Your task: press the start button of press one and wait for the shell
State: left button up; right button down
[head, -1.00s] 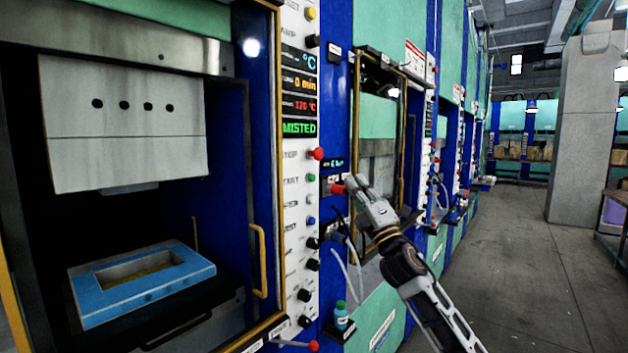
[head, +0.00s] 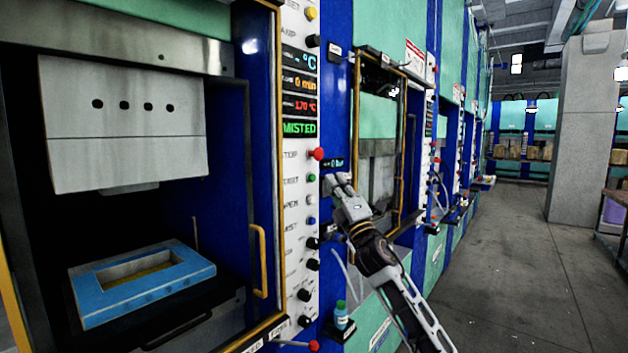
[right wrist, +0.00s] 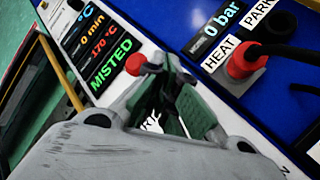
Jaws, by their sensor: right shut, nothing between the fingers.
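The near press, with a pale upper block (head: 125,150) raised over a blue-framed mould (head: 200,270), stands open at left. Its white control strip has a display (head: 299,106) reading 0 min, 170 °C and MISTED. Below it are a red stop button (head: 316,154) and a green start button (head: 311,178). My right gripper (head: 333,182) is shut and empty, just right of the start button in the head view; I cannot tell if it touches the strip. In the right wrist view its fingers (right wrist: 168,72) are beside the red stop button (right wrist: 138,64) and hide the start button.
A red HEAT knob (right wrist: 247,61) and a black PARK knob (right wrist: 281,24) sit on the blue panel. A yellow handle (head: 260,260) edges the open press. A small bottle (head: 341,315) stands low beside the strip. More presses line the aisle; the floor (head: 530,270) at right is clear.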

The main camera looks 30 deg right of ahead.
aim_at(312, 178)
jog(key=shift+w+a, duration=0.25)
jog(key=shift+w, duration=0.35)
jog(key=shift+w+a, duration=0.25)
jog(key=shift+w, duration=0.3)
